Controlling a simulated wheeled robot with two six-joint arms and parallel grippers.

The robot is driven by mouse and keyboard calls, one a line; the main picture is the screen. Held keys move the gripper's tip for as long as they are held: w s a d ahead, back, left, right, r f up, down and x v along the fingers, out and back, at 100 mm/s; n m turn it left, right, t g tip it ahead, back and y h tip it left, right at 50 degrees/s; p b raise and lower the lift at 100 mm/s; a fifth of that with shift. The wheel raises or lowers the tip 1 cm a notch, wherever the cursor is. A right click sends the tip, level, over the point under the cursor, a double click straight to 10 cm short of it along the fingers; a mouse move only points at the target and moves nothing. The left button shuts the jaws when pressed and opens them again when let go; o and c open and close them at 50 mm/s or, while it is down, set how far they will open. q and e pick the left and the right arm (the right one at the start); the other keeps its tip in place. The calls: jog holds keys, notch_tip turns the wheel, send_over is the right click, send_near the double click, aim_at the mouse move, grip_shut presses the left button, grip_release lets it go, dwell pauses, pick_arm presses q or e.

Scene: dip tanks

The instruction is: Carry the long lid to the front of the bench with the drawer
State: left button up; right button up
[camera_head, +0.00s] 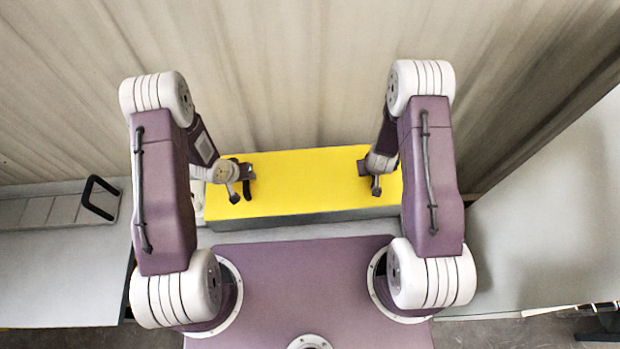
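A long yellow slab with a grey front side (300,180), which looks like the long lid, lies level across the middle of the view, in front of the corrugated wall. My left gripper (241,184) is over its left end, beside a dark curved piece that may be a handle. My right gripper (371,178) is over its right end. Both are at or close above the yellow top. The fingers are small and partly hidden by my wrists, so I cannot tell whether they hold anything. No drawer is recognisable.
A pale bench (60,280) is at the left, with a segmented grey panel (35,212) and a black loop handle (100,198) at its back. Another pale surface (550,230) is at the right, largely bare. The corrugated wall (300,70) closes off the back.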

pick_arm(q)
grip_shut()
pick_arm(e)
grip_shut()
dwell(0.9)
